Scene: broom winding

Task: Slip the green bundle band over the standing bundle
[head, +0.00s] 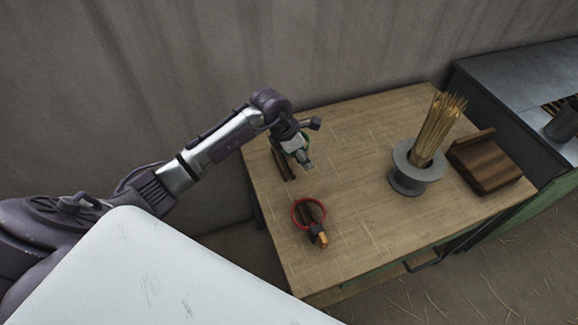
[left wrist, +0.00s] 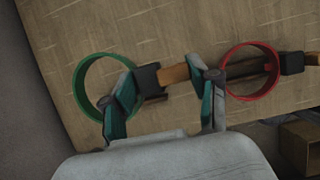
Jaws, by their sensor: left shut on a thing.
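The green bundle band (left wrist: 76,86) is an open ring at the left in the left wrist view, with a black block and an orange-brown tab beside it. My left gripper (head: 308,166) is above the table's back left; its two fingers (left wrist: 168,76) sit on either side of the block and tab. It is shut on the band's holding part, though the exact contact is hard to see. The standing bundle (head: 438,127) is straw-coloured and leans slightly in a grey flanged holder (head: 402,162), well to the right of the gripper. My right gripper is not in view.
A red band (head: 294,213) with a black block and orange tab lies nearer the table's front; it also shows in the left wrist view (left wrist: 277,72). A dark wooden block (head: 488,168) stands right of the holder. The tabletop (head: 355,165) between gripper and holder is clear.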

